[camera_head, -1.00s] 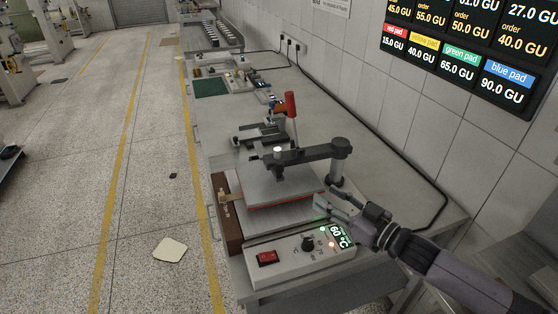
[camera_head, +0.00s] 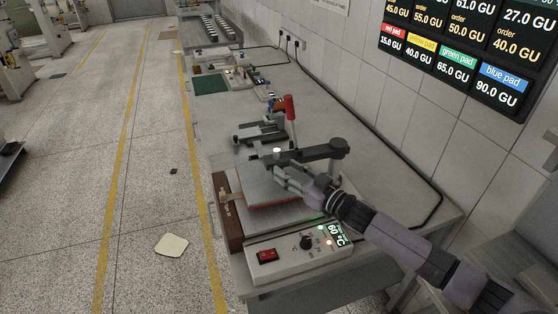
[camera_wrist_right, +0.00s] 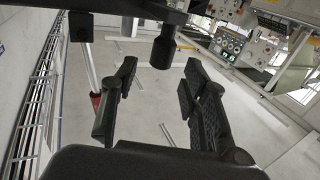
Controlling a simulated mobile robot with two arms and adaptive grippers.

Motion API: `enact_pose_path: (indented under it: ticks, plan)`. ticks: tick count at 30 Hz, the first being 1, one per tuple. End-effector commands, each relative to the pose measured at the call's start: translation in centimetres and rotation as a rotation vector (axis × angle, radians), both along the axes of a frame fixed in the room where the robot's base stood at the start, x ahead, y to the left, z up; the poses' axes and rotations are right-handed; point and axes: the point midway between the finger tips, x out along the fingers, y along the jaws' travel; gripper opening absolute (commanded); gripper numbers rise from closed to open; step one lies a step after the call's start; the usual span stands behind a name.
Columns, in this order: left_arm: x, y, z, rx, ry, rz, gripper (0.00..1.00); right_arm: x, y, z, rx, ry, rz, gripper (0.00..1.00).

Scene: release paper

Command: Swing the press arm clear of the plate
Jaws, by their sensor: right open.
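The heat press stands on the long bench. Its dark press arm (camera_head: 312,153) runs from a post (camera_head: 338,165) at the right to above the grey plate (camera_head: 262,190). The red handle (camera_head: 291,108) stands up from the press arm, tilted slightly. My right gripper (camera_head: 281,177) is over the plate, just below and in front of the press arm. In the right wrist view my gripper (camera_wrist_right: 158,88) is open, with a dark cylinder (camera_wrist_right: 162,50) of the press showing beyond and between the fingers. I cannot tell if they touch. My left gripper is out of view.
The control box (camera_head: 300,254) with a red switch and a 60 °C display sits in front of the plate. A clamp-like fixture (camera_head: 260,132) and a green mat (camera_head: 210,85) lie farther back. The bench right of the press is clear up to the tiled wall.

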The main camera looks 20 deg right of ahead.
Motion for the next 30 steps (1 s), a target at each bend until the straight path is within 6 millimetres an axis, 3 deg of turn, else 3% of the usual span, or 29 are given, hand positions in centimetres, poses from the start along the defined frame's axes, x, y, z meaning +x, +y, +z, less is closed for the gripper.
enact_pose_path:
  ticks: [7,20,30]
  plan:
    - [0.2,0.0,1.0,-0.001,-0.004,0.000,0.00,3.1,1.6,0.1,0.000,-0.001,0.000,0.41]
    - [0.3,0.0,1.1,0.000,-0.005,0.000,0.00,3.8,2.0,0.0,-0.001,0.000,0.001,0.41]
    - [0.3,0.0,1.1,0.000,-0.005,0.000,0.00,3.7,2.0,0.0,-0.001,0.000,0.001,0.19]
